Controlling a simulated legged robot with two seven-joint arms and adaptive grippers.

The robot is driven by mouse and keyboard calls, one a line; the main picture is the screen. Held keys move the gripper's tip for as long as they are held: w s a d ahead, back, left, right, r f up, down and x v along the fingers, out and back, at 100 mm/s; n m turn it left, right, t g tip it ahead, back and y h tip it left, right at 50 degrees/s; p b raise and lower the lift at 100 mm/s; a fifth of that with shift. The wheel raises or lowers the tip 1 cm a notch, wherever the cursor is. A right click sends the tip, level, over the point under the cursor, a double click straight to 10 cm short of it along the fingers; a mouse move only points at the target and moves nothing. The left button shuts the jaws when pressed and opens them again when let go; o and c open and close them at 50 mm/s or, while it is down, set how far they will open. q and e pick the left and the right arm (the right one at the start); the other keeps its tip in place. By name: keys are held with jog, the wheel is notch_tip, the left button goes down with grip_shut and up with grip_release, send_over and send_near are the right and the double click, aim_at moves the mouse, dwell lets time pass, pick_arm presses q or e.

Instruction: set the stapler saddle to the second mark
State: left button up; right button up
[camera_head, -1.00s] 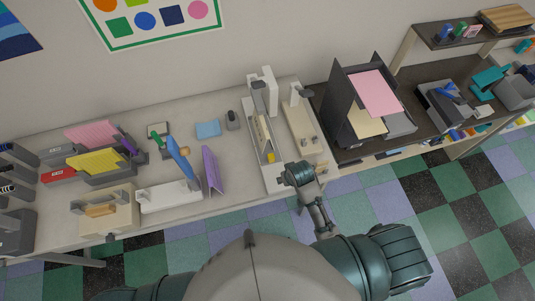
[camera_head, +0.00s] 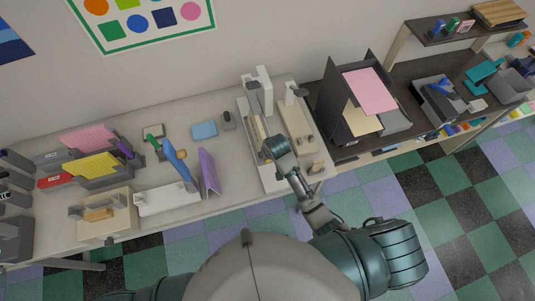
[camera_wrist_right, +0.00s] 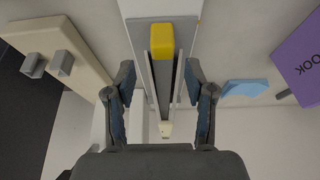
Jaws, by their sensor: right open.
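The stapler stands on the light workbench as a long pale base with a narrow rail (camera_head: 255,128). In the right wrist view, two thin rails (camera_wrist_right: 151,82) flank a dark channel. A yellow block (camera_wrist_right: 162,42) sits at the top end of this rail, and a small pale block (camera_wrist_right: 166,129) sits at the lower end. I cannot make out any marks. My left gripper is out of view.
A beige device (camera_head: 297,122) stands close beside the stapler on the right. A black organizer (camera_head: 332,105) with pink paper is further right.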

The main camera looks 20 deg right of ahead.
jog(key=x, duration=0.4)
jog(key=shift+w+f, duration=0.1)
jog(key=shift+f, duration=0.1)
jog(key=shift+w+a+f, duration=0.25)
jog(key=shift+a+f, duration=0.1)
jog(key=shift+f, duration=0.2)
jog(key=shift+d, duration=0.25)
grip_shut()
